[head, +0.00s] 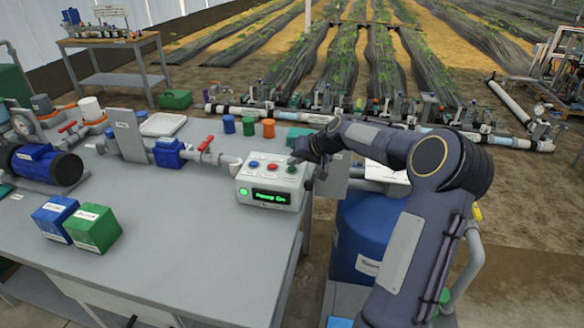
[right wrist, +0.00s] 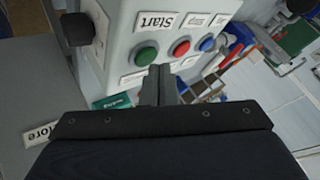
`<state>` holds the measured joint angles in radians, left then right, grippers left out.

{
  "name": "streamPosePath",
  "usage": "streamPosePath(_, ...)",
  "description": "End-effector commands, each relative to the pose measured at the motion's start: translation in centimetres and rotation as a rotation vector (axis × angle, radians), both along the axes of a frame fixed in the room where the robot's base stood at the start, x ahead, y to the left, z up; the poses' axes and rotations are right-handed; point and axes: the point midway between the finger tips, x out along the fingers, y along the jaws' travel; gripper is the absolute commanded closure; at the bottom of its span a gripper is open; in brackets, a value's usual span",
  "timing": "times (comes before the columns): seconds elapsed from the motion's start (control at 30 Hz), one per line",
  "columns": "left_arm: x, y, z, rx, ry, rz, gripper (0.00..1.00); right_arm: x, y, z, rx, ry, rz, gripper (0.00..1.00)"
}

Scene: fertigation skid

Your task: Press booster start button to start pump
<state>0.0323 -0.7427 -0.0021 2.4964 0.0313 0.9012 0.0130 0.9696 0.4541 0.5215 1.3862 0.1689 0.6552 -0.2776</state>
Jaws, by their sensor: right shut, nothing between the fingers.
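The grey control box (head: 268,181) stands at the right end of the bench. Its top carries a blue button (head: 254,163), a red button (head: 272,167) and a green button (head: 291,169). Its front display (head: 271,196) shows green text that seems to read "Pump On", beside a bright green lamp (head: 243,192). In the right wrist view the green button (right wrist: 146,54) sits beside the label "Start". My right gripper (right wrist: 160,72) is shut and empty, its fingertips close by the green button; I cannot tell whether they touch. My left gripper is out of view.
A grey pipe with a red-handled valve (head: 206,146) runs up to the box's left. Blue and green boxes (head: 92,229) stand on the bench front left. A blue drum (head: 360,235) stands below my right arm.

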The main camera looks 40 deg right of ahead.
Motion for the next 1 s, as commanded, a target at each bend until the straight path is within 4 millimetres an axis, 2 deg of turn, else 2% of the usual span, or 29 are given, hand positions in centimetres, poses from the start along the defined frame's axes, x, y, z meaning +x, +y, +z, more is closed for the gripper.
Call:
streamPosePath(0.1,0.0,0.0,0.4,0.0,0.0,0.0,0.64,0.0,0.0,0.7,0.0,0.0,0.0,1.0)
streamPosePath(0.53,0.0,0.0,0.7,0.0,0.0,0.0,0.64,0.0,0.0,1.2,-0.001,-0.001,0.0,1.0)
streamPosePath(1.0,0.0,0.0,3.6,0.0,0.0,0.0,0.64,0.0,0.0,5.7,-0.002,-0.001,0.001,1.0)
